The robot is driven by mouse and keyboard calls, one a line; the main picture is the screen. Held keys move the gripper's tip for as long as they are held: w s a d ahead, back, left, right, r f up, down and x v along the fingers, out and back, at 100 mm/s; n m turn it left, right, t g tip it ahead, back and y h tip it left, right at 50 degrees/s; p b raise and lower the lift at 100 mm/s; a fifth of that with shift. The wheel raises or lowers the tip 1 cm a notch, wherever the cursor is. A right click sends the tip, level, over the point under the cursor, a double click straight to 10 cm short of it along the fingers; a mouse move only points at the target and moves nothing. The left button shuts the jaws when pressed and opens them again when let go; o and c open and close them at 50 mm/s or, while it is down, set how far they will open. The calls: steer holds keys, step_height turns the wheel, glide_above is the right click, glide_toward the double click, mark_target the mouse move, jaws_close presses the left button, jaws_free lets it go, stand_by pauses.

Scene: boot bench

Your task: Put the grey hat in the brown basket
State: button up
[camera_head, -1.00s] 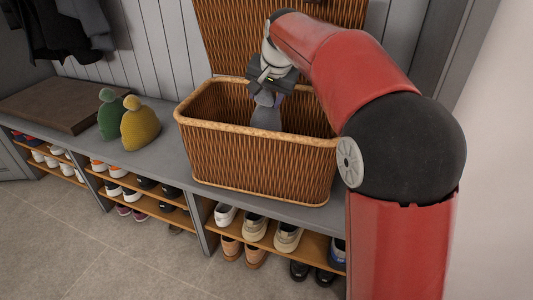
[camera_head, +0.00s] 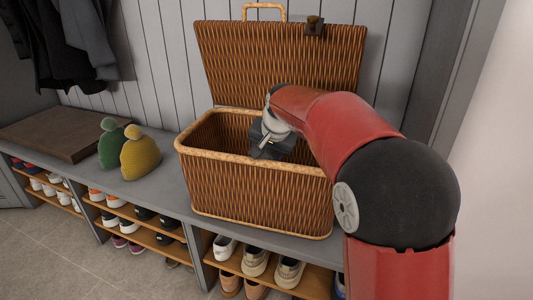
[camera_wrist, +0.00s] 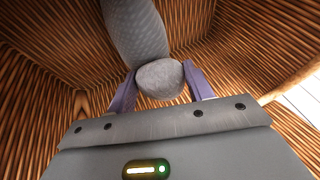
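The brown basket (camera_head: 255,195) is wicker and stands on the bench with its lid (camera_head: 280,65) raised at the back. My gripper (camera_wrist: 160,85) is down inside the basket, below the rim in the head view. Its purple fingers press on both sides of the round pompom of the grey hat (camera_wrist: 137,30). The hat's knitted body extends from the pompom toward the basket's inside in the wrist view. In the head view the hat is hidden by the basket's front wall and my gripper. Whether it touches the basket floor I cannot tell.
A green hat (camera_head: 112,148) and a yellow hat (camera_head: 140,158) stand on the bench left of the basket. A brown cushion (camera_head: 62,133) lies farther left. Shoes fill the shelves below, and dark coats (camera_head: 65,40) hang at the upper left. The basket walls closely surround my gripper.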

steer(key=o, duration=0.4)
steer(key=shift+r, duration=0.3)
steer(key=p+v, duration=0.2)
steer(key=v, duration=0.9)
steer(key=shift+s+d+r, duration=0.2)
steer(key=shift+r, duration=0.05)
